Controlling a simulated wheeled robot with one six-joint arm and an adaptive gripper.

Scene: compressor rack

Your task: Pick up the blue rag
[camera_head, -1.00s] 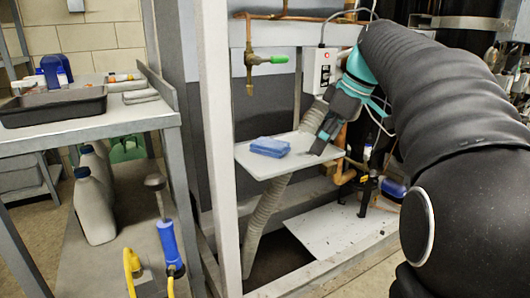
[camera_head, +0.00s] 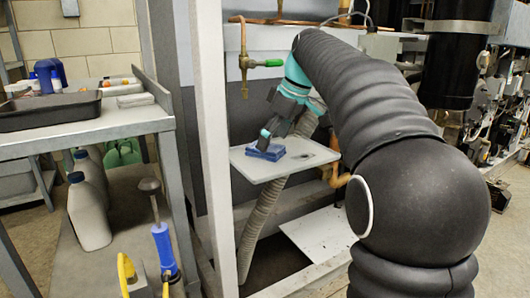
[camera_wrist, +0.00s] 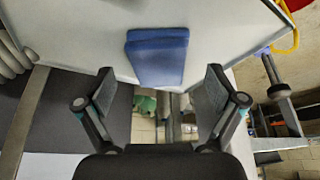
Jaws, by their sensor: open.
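The folded blue rag (camera_head: 264,151) lies on a white shelf plate (camera_head: 252,171) inside the rack frame. My gripper (camera_head: 270,134) is at the rag, just above or beside it in the head view, with a fingertip overlapping the rag's far side. In the wrist view the rag (camera_wrist: 157,57) lies ahead of the fingers near the plate's edge. My open gripper (camera_wrist: 160,85) has both fingers spread wide with nothing between them. I cannot tell whether a finger touches the rag.
A pale rack post (camera_head: 210,140) stands left of the plate. A green-handled valve (camera_head: 262,63) hangs above, and a corrugated hose (camera_head: 262,215) runs below. At left, a metal cart (camera_head: 90,128) holds a black tray (camera_head: 50,110). The plate's right part is bare.

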